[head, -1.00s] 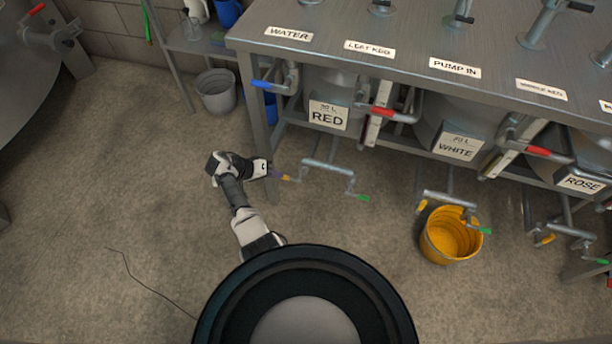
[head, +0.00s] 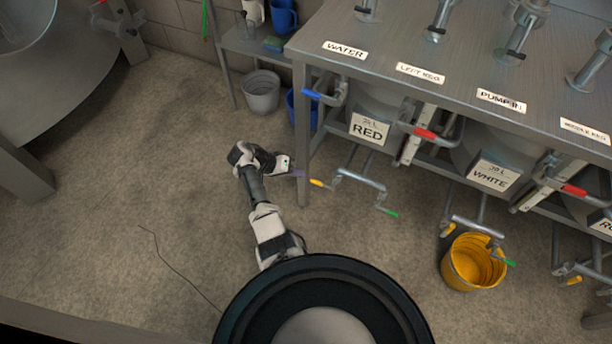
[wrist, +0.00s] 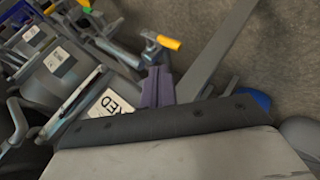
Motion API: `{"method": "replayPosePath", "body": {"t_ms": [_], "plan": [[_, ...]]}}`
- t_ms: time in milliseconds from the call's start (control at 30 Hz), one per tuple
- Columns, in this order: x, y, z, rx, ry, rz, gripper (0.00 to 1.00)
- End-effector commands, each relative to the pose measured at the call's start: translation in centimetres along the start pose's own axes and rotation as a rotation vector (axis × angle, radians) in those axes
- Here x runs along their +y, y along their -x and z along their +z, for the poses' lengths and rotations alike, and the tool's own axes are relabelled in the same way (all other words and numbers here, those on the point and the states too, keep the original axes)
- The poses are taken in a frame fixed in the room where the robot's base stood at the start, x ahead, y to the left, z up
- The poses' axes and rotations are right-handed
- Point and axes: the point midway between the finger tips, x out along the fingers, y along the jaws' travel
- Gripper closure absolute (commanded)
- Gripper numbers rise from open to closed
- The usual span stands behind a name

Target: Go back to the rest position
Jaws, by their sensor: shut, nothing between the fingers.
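My arm reaches forward over the floor in the head view, and my gripper (head: 299,173) points right, close to the near left leg of the steel table. Its purple fingers also show in the wrist view (wrist: 157,88), pressed together with nothing between them. The gripper tip is near a pipe end with a yellow handle (head: 317,183); I cannot tell from the frames whether they touch. That yellow handle also shows just above the fingers in the wrist view (wrist: 168,42).
The steel table (head: 455,75) with labelled taps stands at the right, with the RED keg (head: 369,128) and WHITE keg (head: 494,173) under it. A yellow bucket (head: 472,264) stands on the floor at the right. A grey bucket (head: 261,92) stands behind. Floor at the left is mostly clear.

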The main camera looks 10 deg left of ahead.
Motion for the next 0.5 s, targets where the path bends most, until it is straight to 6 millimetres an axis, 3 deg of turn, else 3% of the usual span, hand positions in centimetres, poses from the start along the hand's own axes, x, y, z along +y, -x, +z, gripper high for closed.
{"method": "replayPosePath", "body": {"t_ms": [200, 500], "plan": [[-1.5, 3.9, 0.1, 0.000, -0.001, 0.001, 1.00], [-2.0, 5.7, 0.2, -0.002, -0.002, 0.002, 1.00]]}}
